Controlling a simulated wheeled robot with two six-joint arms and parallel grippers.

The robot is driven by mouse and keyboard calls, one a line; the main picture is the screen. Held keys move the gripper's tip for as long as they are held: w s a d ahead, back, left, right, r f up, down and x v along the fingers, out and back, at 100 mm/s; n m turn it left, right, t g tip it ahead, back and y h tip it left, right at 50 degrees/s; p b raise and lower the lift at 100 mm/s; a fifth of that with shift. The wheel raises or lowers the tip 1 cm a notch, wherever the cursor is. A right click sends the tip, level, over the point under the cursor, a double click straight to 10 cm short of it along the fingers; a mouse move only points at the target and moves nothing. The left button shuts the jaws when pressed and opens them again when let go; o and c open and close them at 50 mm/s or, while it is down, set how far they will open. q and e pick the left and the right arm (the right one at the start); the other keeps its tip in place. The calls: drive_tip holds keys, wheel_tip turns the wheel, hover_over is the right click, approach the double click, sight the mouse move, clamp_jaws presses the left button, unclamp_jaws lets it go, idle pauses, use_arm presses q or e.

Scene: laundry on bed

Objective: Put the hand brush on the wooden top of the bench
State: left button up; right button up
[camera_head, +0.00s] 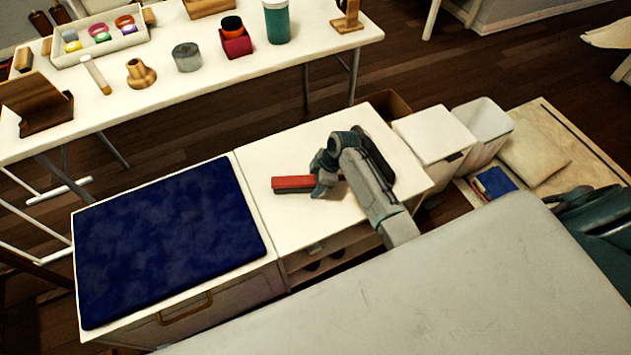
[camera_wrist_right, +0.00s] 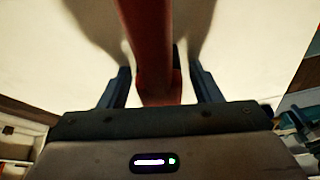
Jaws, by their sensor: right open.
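The hand brush (camera_head: 293,184), red with a darker underside, lies on the pale top (camera_head: 285,220) of the bench, right of the blue cushion. Its red body (camera_wrist_right: 150,45) also runs between the fingers in the right wrist view. My right gripper (camera_head: 325,180) is low over the top at the brush's right end. Its fingers (camera_wrist_right: 160,88) are open, one on each side of the brush, with a gap visible on both sides. The brush's right end is partly hidden by the gripper. My left gripper is not in view.
A dark blue cushion (camera_head: 165,240) covers the bench's left part. A white table (camera_head: 220,75) with a tray, bottle and several small items stands behind. White bins (camera_head: 483,122) stand to the right. The pale top is clear around the brush.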

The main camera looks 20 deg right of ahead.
drive_tip(key=shift+r, duration=0.25)
drive_tip(key=p+v, duration=0.1)
drive_tip(key=v, duration=0.9)
drive_tip(key=shift+d+r, duration=0.2)
drive_tip(key=shift+r, duration=0.15)
drive_tip(key=shift+s+d+r, duration=0.1)
drive_tip(key=shift+d+r, duration=0.05)
drive_tip(key=shift+r, duration=0.3)
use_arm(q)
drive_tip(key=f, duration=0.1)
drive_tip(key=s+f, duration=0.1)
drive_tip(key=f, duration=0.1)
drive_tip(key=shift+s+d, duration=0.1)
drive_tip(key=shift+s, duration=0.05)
